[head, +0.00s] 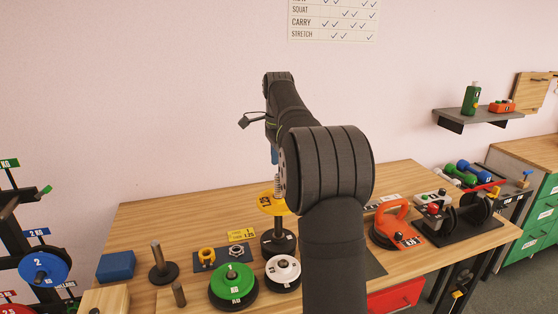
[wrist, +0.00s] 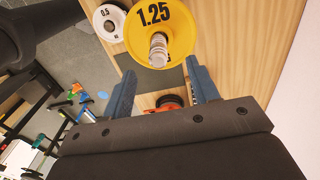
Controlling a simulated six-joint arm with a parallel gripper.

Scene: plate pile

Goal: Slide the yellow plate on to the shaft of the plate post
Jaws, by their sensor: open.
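The yellow plate (head: 266,207), marked 1.25, is around the upper part of the plate post's metal shaft (head: 278,183) in the head view. The shaft's end stands out above the plate, and dark post shows between the plate and the black base (head: 272,241). In the wrist view the yellow plate (wrist: 181,30) has the shaft end (wrist: 158,50) through its middle. My gripper (wrist: 161,78) is open, its two blue fingers apart and just short of the plate, holding nothing. In the head view my arm hides most of the gripper; a bit of blue finger (head: 275,156) shows.
A white plate (head: 283,262) and a green plate (head: 232,278) lie in front of the post. A dark peg (head: 158,256) and blue block (head: 115,265) stand left. An orange handled weight (head: 391,222) and a dumbbell rack are right. The table's back left is clear.

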